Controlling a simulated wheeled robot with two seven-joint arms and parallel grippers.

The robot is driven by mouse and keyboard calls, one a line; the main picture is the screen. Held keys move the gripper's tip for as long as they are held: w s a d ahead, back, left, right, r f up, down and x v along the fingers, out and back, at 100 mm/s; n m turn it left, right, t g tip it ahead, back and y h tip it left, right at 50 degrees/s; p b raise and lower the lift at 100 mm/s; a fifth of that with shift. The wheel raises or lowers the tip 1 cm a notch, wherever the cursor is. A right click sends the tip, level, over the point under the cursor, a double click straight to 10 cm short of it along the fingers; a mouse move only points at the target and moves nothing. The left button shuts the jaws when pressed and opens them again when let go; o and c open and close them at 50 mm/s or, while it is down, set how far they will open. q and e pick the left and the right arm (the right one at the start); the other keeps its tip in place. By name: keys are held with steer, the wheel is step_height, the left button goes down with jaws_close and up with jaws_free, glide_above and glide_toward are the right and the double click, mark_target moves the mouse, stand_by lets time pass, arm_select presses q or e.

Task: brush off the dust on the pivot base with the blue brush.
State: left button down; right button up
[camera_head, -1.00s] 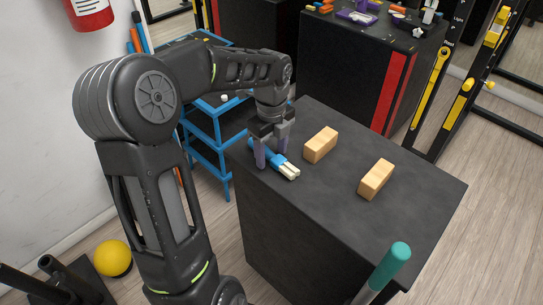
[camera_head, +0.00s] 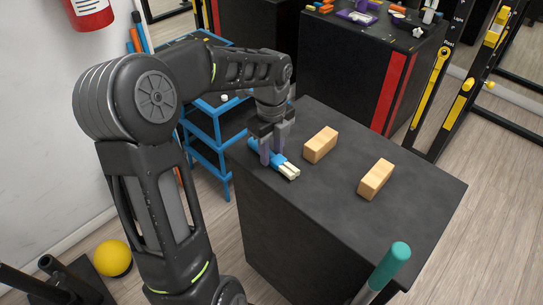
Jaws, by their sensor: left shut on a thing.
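The blue brush (camera_head: 283,167) lies near the left far edge of the black cabinet top (camera_head: 330,200), its pale bristle end pointing to the lower right. My left gripper (camera_head: 271,161) comes down from above with its fingers closed around the blue handle. The brush seems to rest on the top still. My right gripper is out of view. I cannot make out a pivot base or dust in this view.
Two wooden blocks (camera_head: 320,145) (camera_head: 376,179) stand to the right of the brush. A teal-topped rod (camera_head: 400,252) rises at the near edge. A blue rack (camera_head: 204,132) stands behind on the left. A second cabinet (camera_head: 345,70) with small parts is farther back.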

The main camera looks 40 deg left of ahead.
mark_target(272, 153)
arm_select(q)
steer(key=shift+r, duration=0.1)
step_height(272, 153, up, 10)
stand_by(0.7)
stand_by(0.3)
steer(key=c, duration=1.5)
jaws_free()
steer(key=shift+c, duration=0.2)
jaws_close()
